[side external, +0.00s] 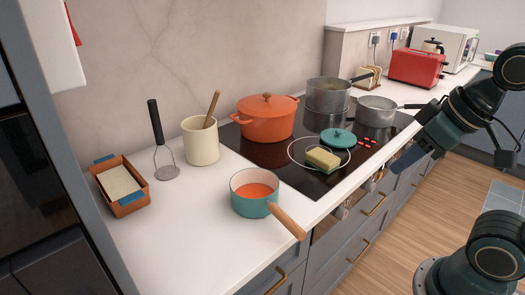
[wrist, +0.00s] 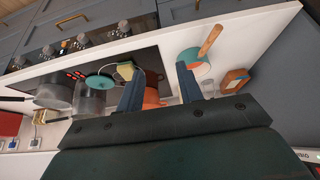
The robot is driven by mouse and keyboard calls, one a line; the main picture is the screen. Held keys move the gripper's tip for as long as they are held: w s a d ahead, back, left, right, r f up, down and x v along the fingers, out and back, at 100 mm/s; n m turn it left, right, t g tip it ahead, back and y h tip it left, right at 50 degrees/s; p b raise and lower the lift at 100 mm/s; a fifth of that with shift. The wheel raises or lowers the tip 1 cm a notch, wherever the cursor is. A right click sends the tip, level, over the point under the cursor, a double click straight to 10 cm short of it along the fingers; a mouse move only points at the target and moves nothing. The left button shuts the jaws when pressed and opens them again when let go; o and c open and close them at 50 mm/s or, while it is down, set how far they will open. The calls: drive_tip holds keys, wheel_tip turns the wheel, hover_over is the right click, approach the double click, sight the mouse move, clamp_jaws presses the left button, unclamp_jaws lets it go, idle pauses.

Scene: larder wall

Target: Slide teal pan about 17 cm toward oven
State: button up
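The teal pan (side external: 250,206) stands upright on the white counter, left of the black hob, with orange-red contents. Its wooden handle (side external: 287,221) points toward the counter's front edge. In the wrist view the teal pan (wrist: 196,68) is beyond and right of the fingertips, its handle pointing up and right. My gripper (side external: 402,160) is at the right in the side view, in front of the hob and well away from the pan. In the wrist view my gripper (wrist: 158,80) has its fingers apart with nothing held. A dark glossy appliance front (side external: 30,190) at the far left may be the oven.
The hob (side external: 285,175) carries an orange pot (side external: 267,120), steel pots (side external: 327,95), a teal lid (side external: 338,138) and a yellow block (side external: 323,158). A utensil crock (side external: 201,142), masher (side external: 160,150) and brown tray (side external: 122,205) stand left.

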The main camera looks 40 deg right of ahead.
drive_tip(key=c, duration=0.6)
drive_tip(key=shift+w+r, duration=0.1)
drive_tip(key=shift+w, duration=0.1)
clamp_jaws()
drive_tip(key=w+r+n+g, duration=0.1)
drive_tip(key=w+n+g, duration=0.2)
drive_tip(key=w+n, duration=0.8)
drive_tip(key=w+f+n+g, duration=0.1)
drive_tip(key=w+f+n, duration=0.2)
drive_tip(key=w, duration=0.4)
drive_tip(key=w+d+f+n+g, duration=0.1)
drive_tip(key=w+f+n, duration=0.3)
drive_tip(key=w, duration=0.4)
drive_tip(key=shift+w+d+f+g, duration=0.15)
drive_tip(key=shift+w+f+g, duration=0.15)
drive_tip(key=shift+f, duration=0.25)
